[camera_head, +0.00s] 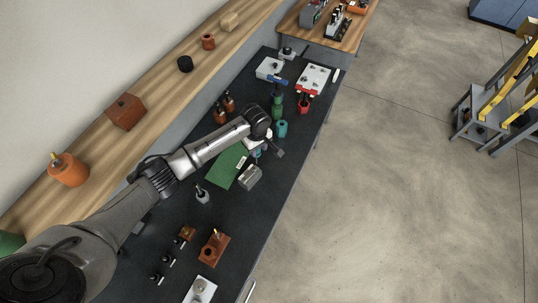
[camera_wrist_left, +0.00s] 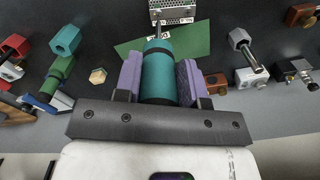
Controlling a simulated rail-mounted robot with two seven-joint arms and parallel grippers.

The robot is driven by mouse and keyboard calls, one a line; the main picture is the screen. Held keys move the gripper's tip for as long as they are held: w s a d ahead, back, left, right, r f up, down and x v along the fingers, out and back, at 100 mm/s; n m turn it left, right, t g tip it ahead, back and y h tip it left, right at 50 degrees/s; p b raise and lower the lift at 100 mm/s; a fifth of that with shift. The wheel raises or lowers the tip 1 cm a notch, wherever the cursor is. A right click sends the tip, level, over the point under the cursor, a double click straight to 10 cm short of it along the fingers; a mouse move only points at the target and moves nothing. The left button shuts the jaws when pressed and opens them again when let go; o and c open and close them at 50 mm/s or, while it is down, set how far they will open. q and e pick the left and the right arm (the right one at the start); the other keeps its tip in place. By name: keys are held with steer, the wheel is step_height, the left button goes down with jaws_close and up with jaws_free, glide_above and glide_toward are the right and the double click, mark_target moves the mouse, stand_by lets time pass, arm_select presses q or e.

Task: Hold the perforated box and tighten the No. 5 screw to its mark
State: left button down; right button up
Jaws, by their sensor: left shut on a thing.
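The grey perforated box (camera_head: 249,177) sits at the front edge of the green mat (camera_head: 226,166) on the dark bench. In the left wrist view the box (camera_wrist_left: 172,12) is at the top, its face full of small holes and a white label at its lower edge. My left gripper (camera_wrist_left: 160,80) is shut on a teal-handled driver (camera_wrist_left: 158,74) between purple pads. The driver's dark shaft points toward the box; I cannot tell whether its tip touches anything. In the head view my left gripper (camera_head: 258,148) is beside the box. The No. 5 screw and its mark cannot be made out. My right gripper is not in view.
A teal hexagonal piece (camera_wrist_left: 66,40) and a green handle (camera_wrist_left: 55,72) lie left of the gripper in the wrist view. A brown block (camera_head: 214,249) and small dark-tipped pieces stand nearer on the bench. A red-edged white plate (camera_head: 313,78) is at the far end.

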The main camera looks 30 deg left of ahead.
arm_select(q)
steer(key=a, duration=0.1)
steer(key=a+f+n, duration=0.1)
steer(key=shift+w+a, duration=0.25)
steer(key=shift+a, duration=0.05)
steer(key=shift+w+n, duration=0.15)
steer(key=shift+n, duration=0.15)
steer(key=shift+r, duration=0.1)
steer(key=shift+d+r+p, duration=0.1)
steer(key=shift+r+p, duration=0.05)
steer(key=shift+p, duration=0.6)
step_height(320, 180, down, 3)
steer(key=shift+b, duration=0.85)
steer(key=shift+f+b, duration=0.45)
steer(key=shift+f, duration=0.65)
